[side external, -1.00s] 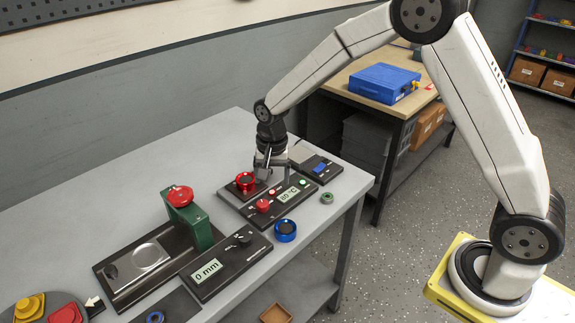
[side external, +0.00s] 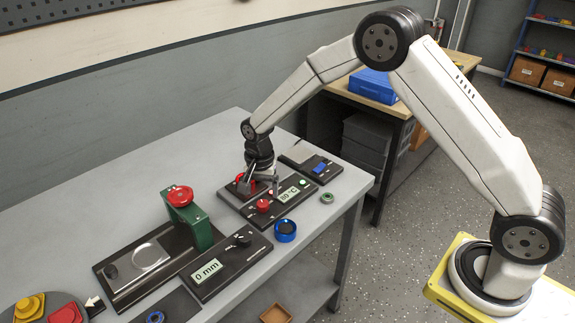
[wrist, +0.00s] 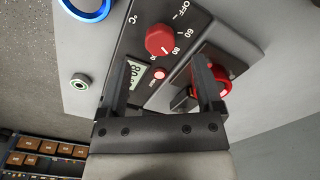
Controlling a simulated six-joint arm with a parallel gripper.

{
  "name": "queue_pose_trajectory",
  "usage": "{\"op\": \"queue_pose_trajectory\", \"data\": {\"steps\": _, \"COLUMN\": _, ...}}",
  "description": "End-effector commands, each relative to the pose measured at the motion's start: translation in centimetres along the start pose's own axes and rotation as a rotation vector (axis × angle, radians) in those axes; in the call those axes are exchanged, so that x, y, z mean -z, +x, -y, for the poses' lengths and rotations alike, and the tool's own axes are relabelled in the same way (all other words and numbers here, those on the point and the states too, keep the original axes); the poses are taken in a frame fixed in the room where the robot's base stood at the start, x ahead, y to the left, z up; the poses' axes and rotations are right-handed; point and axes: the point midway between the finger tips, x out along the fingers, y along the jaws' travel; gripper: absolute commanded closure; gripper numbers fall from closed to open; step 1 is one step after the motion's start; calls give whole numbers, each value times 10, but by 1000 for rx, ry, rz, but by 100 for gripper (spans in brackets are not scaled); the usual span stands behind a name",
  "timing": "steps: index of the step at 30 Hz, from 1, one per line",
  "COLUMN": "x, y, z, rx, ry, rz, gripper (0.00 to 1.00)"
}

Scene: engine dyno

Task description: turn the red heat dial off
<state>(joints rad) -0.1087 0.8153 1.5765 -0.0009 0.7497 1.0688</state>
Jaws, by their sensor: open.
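The red heat dial (side external: 263,206) is on a dark control panel (side external: 283,209) on the bench. In the wrist view the dial (wrist: 160,40) has OFF, 60 and 80 printed beside it; I cannot surely tell its pointer's setting. My gripper (side external: 262,190) is low over the panel, just behind the dial in the side view. In the wrist view my gripper (wrist: 162,62) has its fingers apart, with nothing held between them. The dial shows ahead of the gap, apart from both fingers. A display (wrist: 134,74) is partly hidden by the left finger.
A red ring-shaped part (wrist: 222,80) on the heater lies close to the right finger. A small red lamp (wrist: 160,73) is beside the dial. A green stand (side external: 190,221) is to the left.

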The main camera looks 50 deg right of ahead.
Motion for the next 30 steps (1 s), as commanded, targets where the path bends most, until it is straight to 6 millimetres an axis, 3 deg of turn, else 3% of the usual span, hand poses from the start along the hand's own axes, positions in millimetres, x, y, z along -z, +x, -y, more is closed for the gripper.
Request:
{"op": "queue_pose_trajectory", "data": {"steps": 9, "x": 0, "y": 35, "z": 0, "rx": -2, "ry": 0, "rz": 0, "gripper": 16}}
{"op": "queue_pose_trajectory", "data": {"steps": 22, "x": 0, "y": 42, "z": 0, "rx": 0, "ry": 0, "rz": -1, "gripper": 16}}
{"op": "queue_pose_trajectory", "data": {"steps": 23, "x": 0, "y": 42, "z": 0, "rx": 0, "ry": 0, "rz": -1, "gripper": 22}}
{"op": "queue_pose_trajectory", "data": {"steps": 30, "x": 0, "y": 42, "z": 0, "rx": 0, "ry": 0, "rz": -1, "gripper": 98}}
